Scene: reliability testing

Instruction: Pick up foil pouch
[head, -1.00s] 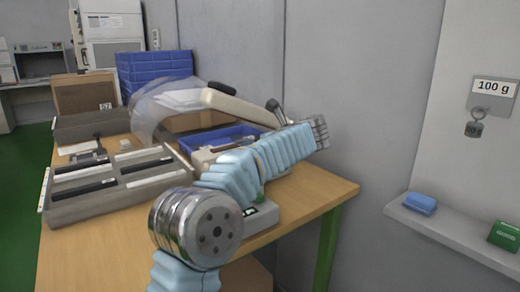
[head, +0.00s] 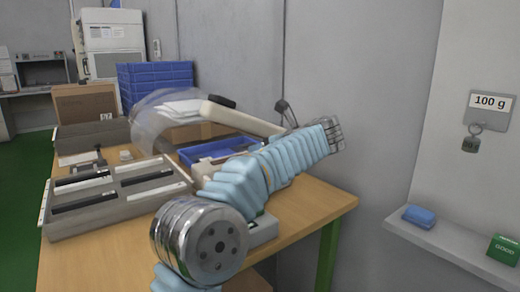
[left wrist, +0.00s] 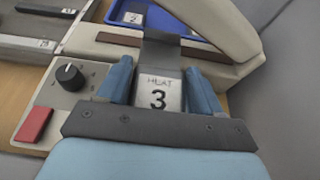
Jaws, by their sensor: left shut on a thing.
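In the left wrist view my left gripper (left wrist: 161,72) has its two blue fingers on either side of a narrow dark grey piece (left wrist: 160,52), which looks like the foil pouch. The gripper is shut on it. The piece lies across the beige jaw of a sealer (left wrist: 110,37). A silvery panel marked "HEAT 3" (left wrist: 159,98) shows between the fingers; I cannot tell whether it belongs to the pouch or the sealer. In the head view my arm hides the gripper and pouch. My right gripper is not in view.
The sealer has a black dial (left wrist: 70,77) and red button (left wrist: 34,124). A grey divided tray (head: 125,207) stands left of it, a blue tray (head: 190,156) behind. A blue crate (head: 155,78) is at the back. A grey wall (head: 370,90) bounds the right; the table's front right corner is clear.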

